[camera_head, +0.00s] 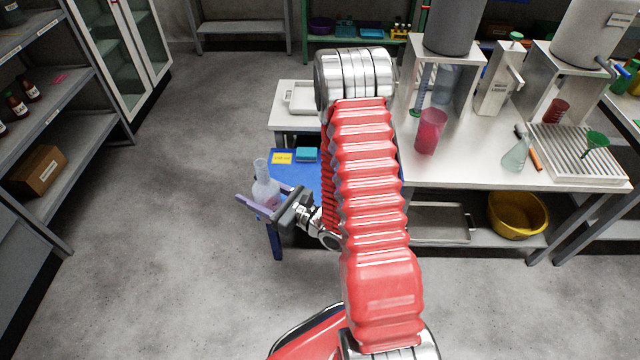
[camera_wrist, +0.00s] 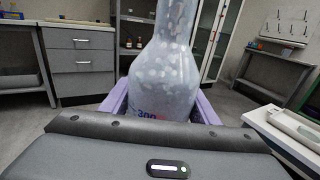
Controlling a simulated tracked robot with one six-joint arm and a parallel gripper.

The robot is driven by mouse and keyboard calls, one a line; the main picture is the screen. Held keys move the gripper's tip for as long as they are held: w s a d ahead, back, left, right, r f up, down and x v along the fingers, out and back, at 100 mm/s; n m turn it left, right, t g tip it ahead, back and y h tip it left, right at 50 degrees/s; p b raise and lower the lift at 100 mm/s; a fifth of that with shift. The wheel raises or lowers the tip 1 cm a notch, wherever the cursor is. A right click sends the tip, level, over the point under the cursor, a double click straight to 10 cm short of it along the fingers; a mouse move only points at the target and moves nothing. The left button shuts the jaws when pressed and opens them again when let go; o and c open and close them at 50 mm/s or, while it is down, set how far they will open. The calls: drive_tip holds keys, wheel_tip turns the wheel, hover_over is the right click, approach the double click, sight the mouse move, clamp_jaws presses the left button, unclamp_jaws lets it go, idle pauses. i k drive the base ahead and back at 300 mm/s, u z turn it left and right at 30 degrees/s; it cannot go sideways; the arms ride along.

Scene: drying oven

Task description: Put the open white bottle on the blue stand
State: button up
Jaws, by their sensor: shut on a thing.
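The white bottle (camera_head: 266,188) is pale and translucent, with a narrow neck and a wider body. My gripper (camera_head: 264,205) is shut on its body, one purple finger on each side, and the bottle stands upright. In the wrist view the bottle (camera_wrist: 163,75) fills the middle, with red and blue lettering low on it; its mouth is cut off at the top. The blue stand (camera_head: 313,174) is a small blue-topped table behind and to the right of the bottle in the head view. My red arm hides its right part. I cannot tell if the bottle touches it.
A white bench (camera_head: 470,165) with glassware stands right. Shelves (camera_head: 75,130) stand left. The grey floor (camera_head: 180,200) between is clear.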

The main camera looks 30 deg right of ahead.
sight(317, 191)
drive_tip(key=z, duration=0.1)
drive_tip(key=i, duration=0.95)
drive_tip(key=u, duration=0.05)
